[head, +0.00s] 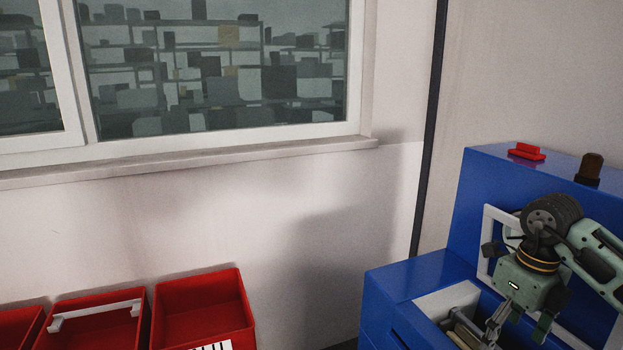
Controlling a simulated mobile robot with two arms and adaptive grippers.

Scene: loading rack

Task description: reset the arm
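My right arm comes in from the right edge, in front of the blue cabinet (412,277). Its grey-green gripper (519,332) points down beside the pale recess (446,299) in the cabinet's lower part. Its fingers look apart, and I see nothing held between them. The fingertips are near the bottom edge of the view. My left arm and gripper are not in view.
Red bins (203,306) stand in a row at the lower left; one has a white bar (98,314) across it. A red part (526,152) and a dark brown part (590,168) sit on the cabinet's top. A window (215,65) is in the wall behind.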

